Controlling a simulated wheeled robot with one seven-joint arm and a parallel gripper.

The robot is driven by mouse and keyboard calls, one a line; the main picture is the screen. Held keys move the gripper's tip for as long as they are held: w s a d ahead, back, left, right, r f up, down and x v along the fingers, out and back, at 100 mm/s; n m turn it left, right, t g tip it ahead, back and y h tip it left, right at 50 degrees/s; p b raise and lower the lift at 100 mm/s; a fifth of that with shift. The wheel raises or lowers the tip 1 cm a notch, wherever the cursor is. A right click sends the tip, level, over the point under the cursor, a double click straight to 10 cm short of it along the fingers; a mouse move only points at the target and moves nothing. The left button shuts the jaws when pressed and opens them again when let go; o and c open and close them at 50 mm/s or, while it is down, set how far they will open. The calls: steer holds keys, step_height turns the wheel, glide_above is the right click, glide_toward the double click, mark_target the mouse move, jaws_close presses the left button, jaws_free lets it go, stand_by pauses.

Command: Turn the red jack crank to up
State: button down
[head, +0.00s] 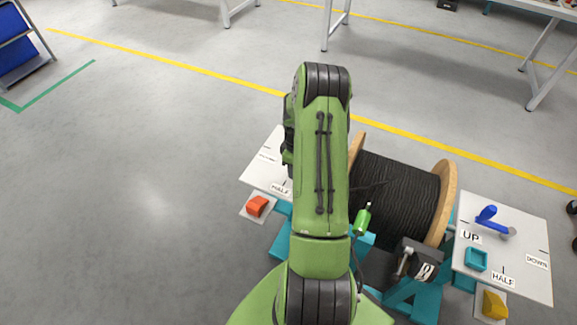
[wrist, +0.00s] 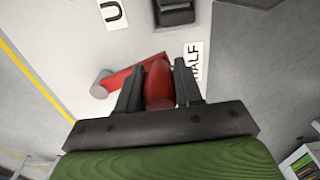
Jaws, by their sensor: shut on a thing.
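In the wrist view the red jack crank (wrist: 128,78) runs from a grey round pivot on the left to a red knob between my fingers. My gripper (wrist: 159,72) is shut on that knob. The crank points toward the HALF label (wrist: 194,60), partly covered by a finger. A label cut off to a "U" (wrist: 113,12) lies at the top. In the head view my arm hides the red crank and my gripper; the left white panel (head: 257,171) shows a HALF label beside my arm.
A black cable reel (head: 397,195) with wooden flanges stands right of my arm on a teal stand. A right panel (head: 530,225) bears a blue crank (head: 487,214). Floor at left is clear.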

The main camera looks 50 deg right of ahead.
steer(key=shift+s+d+n, duration=0.45)
steer(key=shift+s+n, duration=0.15)
steer(key=shift+s, duration=0.05)
steer(key=c, duration=0.8)
jaws_free()
steer(key=shift+o, duration=0.2)
step_height(320, 180, up, 16)
steer(key=p, duration=0.4)
steer(key=shift+f, duration=0.15)
steer(key=shift+c, duration=0.3)
